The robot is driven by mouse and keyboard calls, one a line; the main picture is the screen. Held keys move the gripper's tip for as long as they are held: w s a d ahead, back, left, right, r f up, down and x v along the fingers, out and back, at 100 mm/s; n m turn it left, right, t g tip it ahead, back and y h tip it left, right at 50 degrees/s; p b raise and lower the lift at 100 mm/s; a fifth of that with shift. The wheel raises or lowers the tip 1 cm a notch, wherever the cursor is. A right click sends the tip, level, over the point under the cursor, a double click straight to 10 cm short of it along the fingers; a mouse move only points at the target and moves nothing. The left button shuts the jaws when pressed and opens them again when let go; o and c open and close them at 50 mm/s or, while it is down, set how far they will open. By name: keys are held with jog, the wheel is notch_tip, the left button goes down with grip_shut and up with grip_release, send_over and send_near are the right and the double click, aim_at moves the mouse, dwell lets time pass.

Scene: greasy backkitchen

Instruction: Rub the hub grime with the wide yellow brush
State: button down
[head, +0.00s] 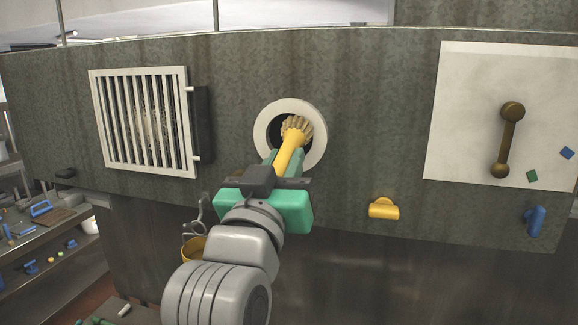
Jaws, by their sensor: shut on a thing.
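The yellow brush (289,148) is held in my gripper (283,165), which is shut on its handle. Its pale bristle head (297,127) points away from me, in front of the hub opening. The hub shows as a white ring (263,124) around a dark hole (277,127) in the grey wall panel. I cannot tell whether the bristles touch anything inside. The grime in the hub cannot be made out; the brush and the dark hide most of the inside.
Left of the ring is a white slatted grille (144,123) with a dark hinge side. On the right, a white plate (470,120) carries a brass crank (507,140). A yellow holder (384,209) and a blue one (535,221) stick out below. Shelves (40,235) stand lower left.

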jog(key=shift+w+a+f, duration=0.1)
jog(key=shift+f, duration=0.05)
jog(key=shift+y, duration=0.3)
jog(key=shift+w+a+f+b, duration=0.1)
jog(key=shift+w+a+b, duration=0.2)
jog(key=shift+a, duration=0.75)
jog(key=shift+w+a+f+b, duration=0.1)
jog(key=shift+w+a, duration=0.25)
jog(key=shift+a, duration=0.85)
jog(key=shift+s+d+r, duration=0.1)
jog(key=shift+s+d, duration=0.1)
jog(key=shift+d, duration=0.25)
jog(key=shift+s+d+r, duration=0.1)
jog(key=shift+s+d, duration=0.05)
jog(key=shift+d, duration=0.25)
jog(key=shift+d, duration=0.3)
jog(key=shift+d, duration=0.1)
jog(key=shift+s+d+p, duration=0.25)
jog(key=shift+s+d, duration=0.05)
jog(key=shift+d, duration=0.65)
jog(key=shift+s+d+p, duration=0.2)
jog(key=shift+s+d, duration=0.1)
jog(key=shift+d, duration=0.6)
